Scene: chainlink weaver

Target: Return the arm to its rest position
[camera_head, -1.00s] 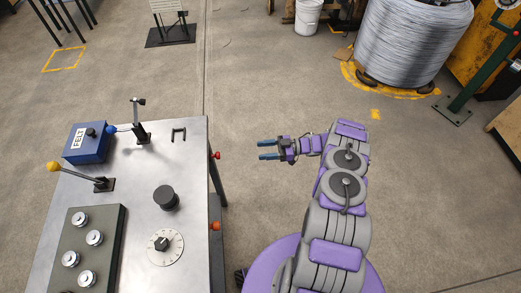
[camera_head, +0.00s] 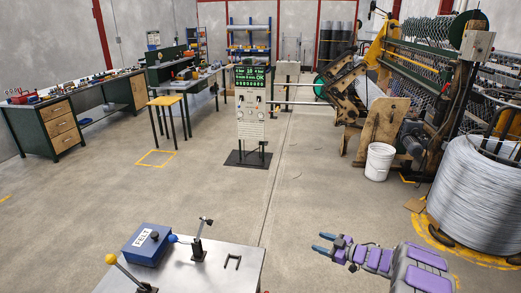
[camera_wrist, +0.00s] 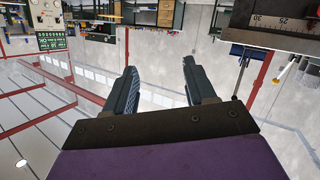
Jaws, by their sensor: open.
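My purple and grey arm reaches up from the bottom right of the head view. My gripper (camera_head: 325,244) is open and empty, its blue fingers pointing left over the bare floor, to the right of the metal table. In the wrist view the gripper (camera_wrist: 160,88) shows two dark fingers well apart with nothing between them. That view is upside down, with the wall and roof beams filling much of it. The base of the arm is out of view.
A metal table (camera_head: 225,270) holds a blue FELT box (camera_head: 147,246), a yellow-knobbed lever (camera_head: 125,270) and a clamp (camera_head: 199,245). A control panel (camera_head: 252,110) stands ahead. A white bucket (camera_head: 379,162) and a wire coil (camera_head: 478,195) stand right. The floor between is clear.

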